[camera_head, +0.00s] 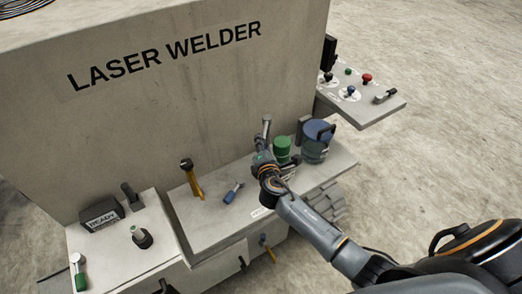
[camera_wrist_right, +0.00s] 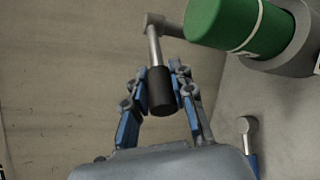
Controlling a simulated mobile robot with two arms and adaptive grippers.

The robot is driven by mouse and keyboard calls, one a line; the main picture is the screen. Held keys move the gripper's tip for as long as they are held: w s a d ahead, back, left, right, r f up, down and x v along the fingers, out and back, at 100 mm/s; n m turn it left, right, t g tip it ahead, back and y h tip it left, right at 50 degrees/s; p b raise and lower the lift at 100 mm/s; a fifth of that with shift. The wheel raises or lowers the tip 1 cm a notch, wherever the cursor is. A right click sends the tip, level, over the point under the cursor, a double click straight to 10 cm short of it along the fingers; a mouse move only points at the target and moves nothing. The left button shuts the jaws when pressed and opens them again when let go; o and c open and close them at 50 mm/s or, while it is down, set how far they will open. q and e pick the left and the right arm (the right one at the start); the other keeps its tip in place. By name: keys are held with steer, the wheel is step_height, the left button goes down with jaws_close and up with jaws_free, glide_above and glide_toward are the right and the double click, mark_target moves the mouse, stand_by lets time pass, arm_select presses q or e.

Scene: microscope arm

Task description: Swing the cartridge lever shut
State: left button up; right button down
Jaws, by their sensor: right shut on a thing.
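The cartridge lever (camera_wrist_right: 161,92) is a grey metal rod with a black grip, hanging from a pivot beside a green cylinder (camera_wrist_right: 223,25) in the right wrist view. My right gripper (camera_wrist_right: 157,82) has its blue-grey fingers on both sides of the lever and is shut on it. In the head view, my right gripper (camera_head: 262,158) is at the welder's front shelf. The lever's upper metal part (camera_head: 266,127) rises just behind it, left of the green cylinder (camera_head: 282,145). The lower grip is hidden there by my gripper. My left gripper is not in view.
The tall LASER WELDER housing (camera_head: 190,110) stands behind. A READY box (camera_head: 101,215) is at left, a control panel (camera_head: 360,95) at right.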

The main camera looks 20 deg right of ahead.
steer(key=shift+s+d+n+y, duration=0.2)
steer(key=shift+d+n+y, duration=0.1)
steer(key=shift+n+y, duration=0.3)
steer(key=shift+r+y+p, duration=0.1)
steer(key=shift+y+p, duration=0.2)
steer(key=c, duration=1.1)
jaws_free()
steer(key=shift+c, duration=0.2)
steer(key=shift+o, duration=0.2)
steer(key=shift+w, duration=0.15)
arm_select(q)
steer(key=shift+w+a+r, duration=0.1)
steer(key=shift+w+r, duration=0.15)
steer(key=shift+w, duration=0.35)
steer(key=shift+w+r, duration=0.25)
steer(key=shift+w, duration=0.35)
arm_select(e)
steer(key=v, duration=1.2)
steer(key=shift+f, duration=0.3)
